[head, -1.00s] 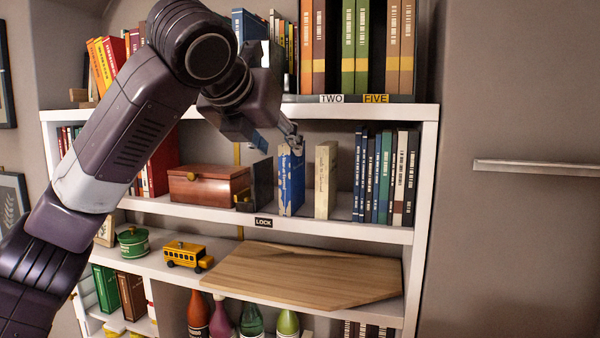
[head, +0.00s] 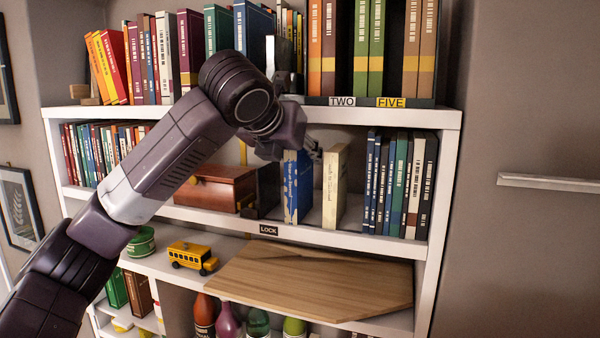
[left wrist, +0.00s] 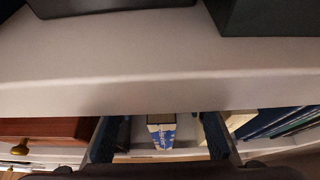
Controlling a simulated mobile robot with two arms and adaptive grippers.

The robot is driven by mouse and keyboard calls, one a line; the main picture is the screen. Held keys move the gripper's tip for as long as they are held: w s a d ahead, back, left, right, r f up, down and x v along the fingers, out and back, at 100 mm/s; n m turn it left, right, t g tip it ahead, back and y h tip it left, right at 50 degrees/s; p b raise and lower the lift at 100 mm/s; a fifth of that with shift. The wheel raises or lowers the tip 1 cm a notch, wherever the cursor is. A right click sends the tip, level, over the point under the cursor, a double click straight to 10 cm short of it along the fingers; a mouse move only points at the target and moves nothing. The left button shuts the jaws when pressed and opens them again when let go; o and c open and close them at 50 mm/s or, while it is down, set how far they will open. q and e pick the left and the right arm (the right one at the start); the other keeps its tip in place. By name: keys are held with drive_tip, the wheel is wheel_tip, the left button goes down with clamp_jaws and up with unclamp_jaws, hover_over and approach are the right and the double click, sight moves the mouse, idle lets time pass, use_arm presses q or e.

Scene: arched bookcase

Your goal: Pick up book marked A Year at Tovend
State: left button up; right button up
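A blue book (head: 297,192) with white and gold marks stands upright on the middle shelf. A cream book (head: 335,190) stands to its right with a gap between. The title A Year at Tovend cannot be read on either. My left gripper (head: 301,150) is at the top of the blue book, under the upper shelf. In the left wrist view its two fingers (left wrist: 162,140) are spread apart, one on each side of the blue book (left wrist: 161,133), with gaps visible beside it. My right gripper is not in view.
The upper shelf edge (left wrist: 150,88) is close to my left gripper. A dark bookend (head: 268,188) and a wooden box (head: 215,189) stand left of the blue book. Several books (head: 400,185) stand at the right. A board (head: 310,280) lies on the shelf below.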

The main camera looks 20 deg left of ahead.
use_arm(q)
drive_tip(key=shift+w+f, duration=0.1)
drive_tip(key=shift+w, duration=0.1)
drive_tip(key=shift+s, duration=0.15)
drive_tip(key=shift+c, duration=0.8)
clamp_jaws()
